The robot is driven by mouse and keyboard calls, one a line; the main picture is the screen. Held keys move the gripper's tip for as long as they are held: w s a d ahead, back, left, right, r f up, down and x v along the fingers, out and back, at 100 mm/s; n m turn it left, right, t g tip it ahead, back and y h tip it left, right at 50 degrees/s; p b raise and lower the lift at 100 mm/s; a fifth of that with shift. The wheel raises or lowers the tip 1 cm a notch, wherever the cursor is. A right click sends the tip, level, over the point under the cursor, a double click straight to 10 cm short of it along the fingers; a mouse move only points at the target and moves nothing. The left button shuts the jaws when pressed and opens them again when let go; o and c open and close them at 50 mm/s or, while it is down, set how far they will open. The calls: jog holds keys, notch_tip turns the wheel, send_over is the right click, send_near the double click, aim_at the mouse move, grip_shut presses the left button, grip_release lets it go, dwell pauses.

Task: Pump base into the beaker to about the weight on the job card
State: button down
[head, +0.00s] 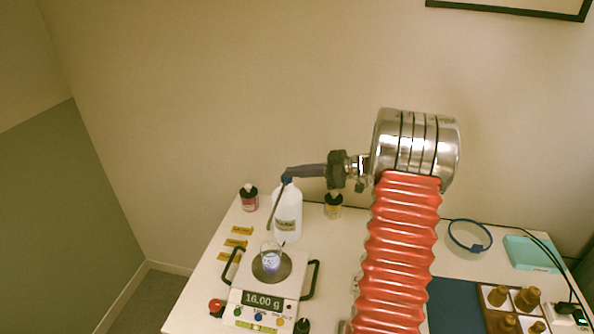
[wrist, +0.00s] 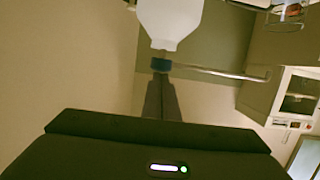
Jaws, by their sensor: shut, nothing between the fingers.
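A white pump bottle (head: 288,212) with a blue pump top and a small label stands behind the scale. Its spout (head: 277,205) slants down toward the beaker (head: 271,256), which shows a bluish tint low inside. The beaker sits on the round pan of the scale (head: 262,302), whose display reads 16.00 g. My gripper (head: 292,173) is shut, its fingertips at the pump top; pressing or only touching is unclear. In the wrist view the bottle (wrist: 170,22) appears upside down, with the blue collar at my shut fingers (wrist: 160,82). I cannot pick out a readable job card.
Several orange tags (head: 235,243) lie left of the scale. Small bottles stand at the back left (head: 249,197) and behind my fingers (head: 333,206). A wooden rack (head: 512,309) of brown bottles, a blue ring (head: 470,236) and a teal box (head: 531,253) are at right.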

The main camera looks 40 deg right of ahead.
jog(key=shift+f, duration=0.35)
jog(key=shift+r, duration=0.5)
jog(key=s+d+r, duration=0.6)
jog(key=s, duration=0.1)
jog(key=shift+d, duration=0.2)
jog(key=shift+s, duration=0.1)
